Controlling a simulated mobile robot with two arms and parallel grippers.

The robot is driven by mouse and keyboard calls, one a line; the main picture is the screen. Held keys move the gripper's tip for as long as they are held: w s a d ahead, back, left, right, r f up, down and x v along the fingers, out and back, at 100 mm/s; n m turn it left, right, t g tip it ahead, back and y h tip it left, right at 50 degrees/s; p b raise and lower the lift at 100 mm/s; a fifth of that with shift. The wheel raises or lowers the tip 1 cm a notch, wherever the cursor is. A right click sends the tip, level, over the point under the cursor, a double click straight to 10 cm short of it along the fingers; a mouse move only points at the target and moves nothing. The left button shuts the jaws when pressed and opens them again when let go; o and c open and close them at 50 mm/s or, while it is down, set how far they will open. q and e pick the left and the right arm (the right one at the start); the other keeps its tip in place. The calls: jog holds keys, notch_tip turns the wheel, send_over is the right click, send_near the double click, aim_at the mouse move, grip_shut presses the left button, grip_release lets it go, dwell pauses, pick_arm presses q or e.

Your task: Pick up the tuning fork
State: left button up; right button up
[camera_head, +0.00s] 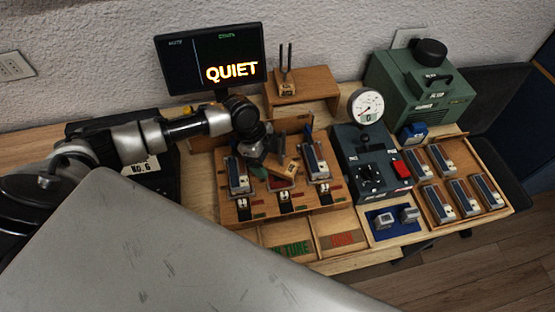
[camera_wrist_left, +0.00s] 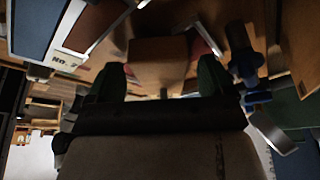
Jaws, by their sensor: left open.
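The tuning fork (camera_head: 286,58) stands upright, its two dark prongs rising from a small wooden block on a raised wooden shelf (camera_head: 318,82) at the back, right of the screen. My left gripper (camera_head: 281,152) is open over the middle of the wooden board with metal-and-dark units, in front of and below the fork. In the left wrist view its two green fingertips (camera_wrist_left: 160,80) stand apart with a wooden block (camera_wrist_left: 158,58) showing between them; whether they touch it I cannot tell. The fork cannot be made out in that view. My right gripper is not in view.
A screen reading QUIET (camera_head: 210,58) stands behind my left arm. A dial gauge (camera_head: 366,105), a dark control box (camera_head: 350,150) and a green machine (camera_head: 420,90) stand to the right. A tray of several units (camera_head: 433,215) lies at far right. A grey surface hides the lower left.

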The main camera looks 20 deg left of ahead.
pick_arm(q)
jog(key=shift+w+d+f, duration=0.1)
jog(key=shift+f, duration=0.1)
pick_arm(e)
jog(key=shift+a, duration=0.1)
pick_arm(q)
jog(key=c, duration=1.1)
jog(key=shift+c, duration=0.2)
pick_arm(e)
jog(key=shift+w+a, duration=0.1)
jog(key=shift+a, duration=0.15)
pick_arm(q)
jog(key=shift+r, duration=0.1)
